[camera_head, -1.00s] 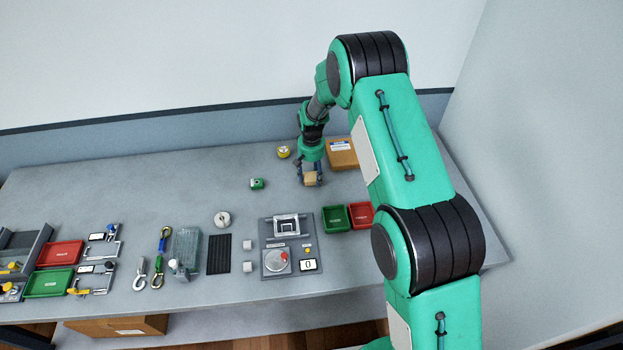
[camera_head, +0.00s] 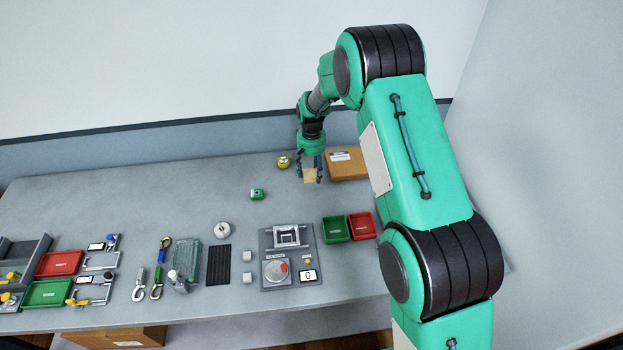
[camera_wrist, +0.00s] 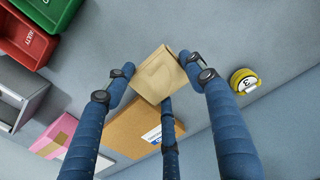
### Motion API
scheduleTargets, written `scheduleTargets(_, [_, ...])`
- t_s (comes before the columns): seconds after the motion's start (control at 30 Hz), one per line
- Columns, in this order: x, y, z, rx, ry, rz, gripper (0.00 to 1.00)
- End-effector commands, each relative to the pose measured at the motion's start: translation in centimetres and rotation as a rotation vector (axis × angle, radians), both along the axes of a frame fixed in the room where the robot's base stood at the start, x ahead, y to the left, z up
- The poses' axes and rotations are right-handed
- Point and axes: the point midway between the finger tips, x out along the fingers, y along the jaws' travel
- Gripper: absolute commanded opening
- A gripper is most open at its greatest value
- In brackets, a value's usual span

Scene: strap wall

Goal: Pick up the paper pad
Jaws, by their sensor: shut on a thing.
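The paper pad (camera_head: 310,175) is a small tan block between the fingers of my gripper (camera_head: 310,171), towards the back of the grey table in the head view. In the wrist view the paper pad (camera_wrist: 160,75) is tilted, and my gripper (camera_wrist: 160,78) has blue fingers shut on it from both sides. A third finger shows below it. The pad appears to be held above the table top, though the exact gap is hard to tell.
A cardboard box (camera_head: 347,164) lies just right of my gripper. A yellow round object (camera_head: 283,162) is to its left, and a small green device (camera_head: 257,194) is nearer. Green (camera_head: 335,229) and red (camera_head: 361,226) trays stand in front. The table's back left is clear.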

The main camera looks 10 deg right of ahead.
Motion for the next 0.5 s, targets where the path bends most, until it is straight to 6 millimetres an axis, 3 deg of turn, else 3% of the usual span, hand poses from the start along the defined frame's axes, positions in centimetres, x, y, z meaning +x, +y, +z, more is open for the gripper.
scheduleTargets(0.2, [0.0,0.0,1.7,0.000,0.000,0.000,0.44])
scheduleTargets(0.5, [0.0,0.0,1.9,0.000,0.000,0.000,0.44])
